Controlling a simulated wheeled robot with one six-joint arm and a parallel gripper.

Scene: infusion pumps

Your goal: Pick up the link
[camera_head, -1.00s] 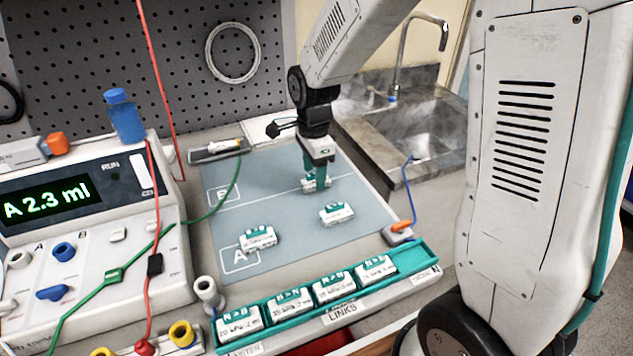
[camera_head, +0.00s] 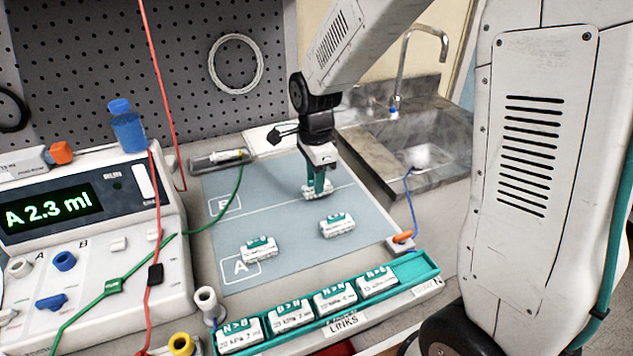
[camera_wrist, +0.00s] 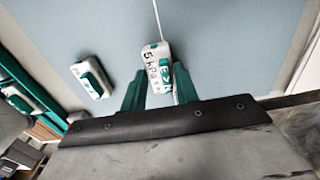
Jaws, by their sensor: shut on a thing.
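My gripper (camera_head: 318,183) points down over the blue-grey mat (camera_head: 275,205) and is shut on a white link with a green top (camera_head: 316,194). In the wrist view the held link (camera_wrist: 152,60) sits between my two green fingers (camera_wrist: 158,88), with print reading "5 kPa" on its side. It is at mat level or barely above; I cannot tell which. A second link (camera_head: 338,225) lies on the mat nearer the camera and also shows in the wrist view (camera_wrist: 90,77). A third link (camera_head: 259,249) lies by the mat's "A" mark.
A green tray (camera_head: 425,268) labelled LINKS holds several links along the bench front. The pump (camera_head: 120,225) reading "A 2.3 ml" stands left, with red and green lines. A sink (camera_head: 425,150) is at right. A small tray (camera_head: 205,163) lies behind the mat.

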